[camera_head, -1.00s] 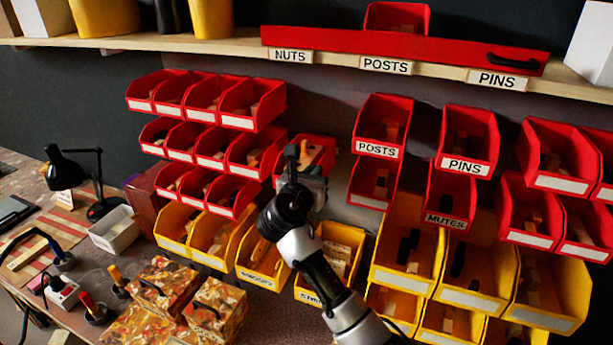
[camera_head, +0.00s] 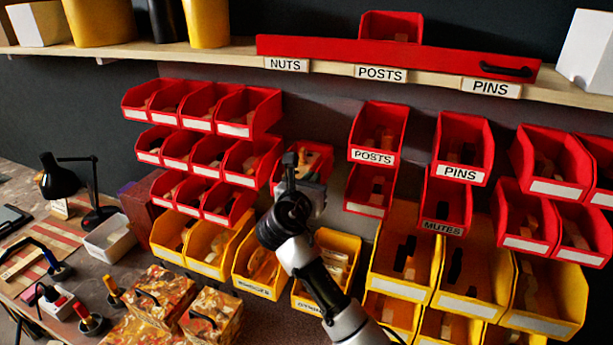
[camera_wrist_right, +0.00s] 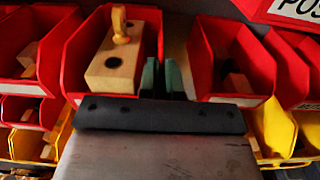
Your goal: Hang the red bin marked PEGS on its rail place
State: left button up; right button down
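A red bin (camera_head: 323,159) is behind my right gripper (camera_head: 316,178) in the head view, between the left block of red bins and the lower bin under POSTS. Its front is covered, so I cannot read a PEGS label. In the right wrist view this red bin (camera_wrist_right: 72,64) holds a wooden block with a yellow peg-like piece. The dark green fingers of the right gripper (camera_wrist_right: 162,80) are close together at its right wall and appear shut on it. Contact with the rail is hidden. My left gripper is not in view.
Red bins (camera_head: 250,108) hang close on the left. The POSTS bin (camera_head: 373,157) and PINS bin (camera_head: 459,174) hang on the right. Yellow bins (camera_head: 402,289) hang below. A wooden shelf (camera_head: 200,50) carries a long red piece with a handle. Patterned boxes (camera_head: 165,292) stand on the bench.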

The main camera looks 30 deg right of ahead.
jog(key=shift+r+x, duration=0.1)
jog(key=shift+x, duration=0.7)
jog(key=shift+r+x, duration=0.15)
jog(key=shift+x, duration=0.6)
dwell(1.6)
jog(key=shift+f, duration=0.95)
dwell(0.5)
jog(key=c, duration=1.2)
grip_release()
jog(key=shift+s, duration=0.1)
jog(key=shift+c, duration=0.2)
jog(key=shift+f, duration=0.1)
jog(key=b+v, duration=0.4)
jog(key=v, duration=0.6)
jog(key=shift+s+a, duration=0.25)
jog(key=shift+s, duration=0.05)
